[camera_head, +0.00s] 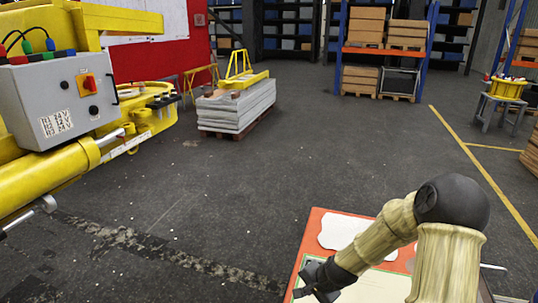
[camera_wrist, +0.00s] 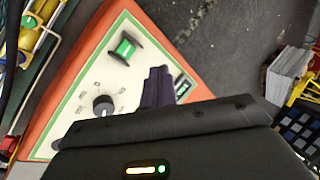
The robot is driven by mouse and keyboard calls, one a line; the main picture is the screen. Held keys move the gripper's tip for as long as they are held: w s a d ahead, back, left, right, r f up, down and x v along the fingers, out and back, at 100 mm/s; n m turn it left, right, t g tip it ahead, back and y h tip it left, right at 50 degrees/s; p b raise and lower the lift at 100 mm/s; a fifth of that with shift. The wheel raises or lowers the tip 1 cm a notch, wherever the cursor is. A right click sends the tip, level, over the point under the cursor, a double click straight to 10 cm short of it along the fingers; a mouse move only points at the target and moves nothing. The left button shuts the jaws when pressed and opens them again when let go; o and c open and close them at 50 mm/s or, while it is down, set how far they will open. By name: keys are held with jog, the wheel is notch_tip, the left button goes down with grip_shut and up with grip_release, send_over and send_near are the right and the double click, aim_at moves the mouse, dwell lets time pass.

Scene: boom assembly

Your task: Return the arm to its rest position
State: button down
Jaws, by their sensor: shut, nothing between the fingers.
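My arm reaches in from the lower right of the head view, bent at a dark round joint. My gripper (camera_head: 318,285) hangs low over the left part of an orange-edged board (camera_head: 315,228). In the wrist view my gripper (camera_wrist: 158,85) shows its dark fingers together with nothing between them. Below them lies the same board, with a cream face, a dark round knob (camera_wrist: 103,105) and a green spool-like item (camera_wrist: 125,47). I cannot tell how high the fingers are above the board. My arm hides part of the board in the head view.
A yellow boom (camera_head: 45,185) with a grey control box (camera_head: 65,100) fills the left side. A stack of grey slabs (camera_head: 237,108) stands on the floor beyond. Shelves with boxes (camera_head: 366,25) stand at the back. The dark floor in the middle is clear.

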jog(key=s+d+r+n+g+h, duration=0.1)
jog(key=s+d+r+n, duration=0.1)
jog(key=s+r+n, duration=0.2)
jog(key=s+d+r+n+g+h, duration=0.1)
jog(key=s+d+r+n+h, duration=0.1)
jog(key=s+r+n, duration=0.3)
jog(key=s+r, duration=0.4)
jog(key=s, duration=0.4)
jog(key=shift+s+n, duration=0.2)
jog(key=shift+n, duration=0.1)
jog(key=shift+r, duration=0.1)
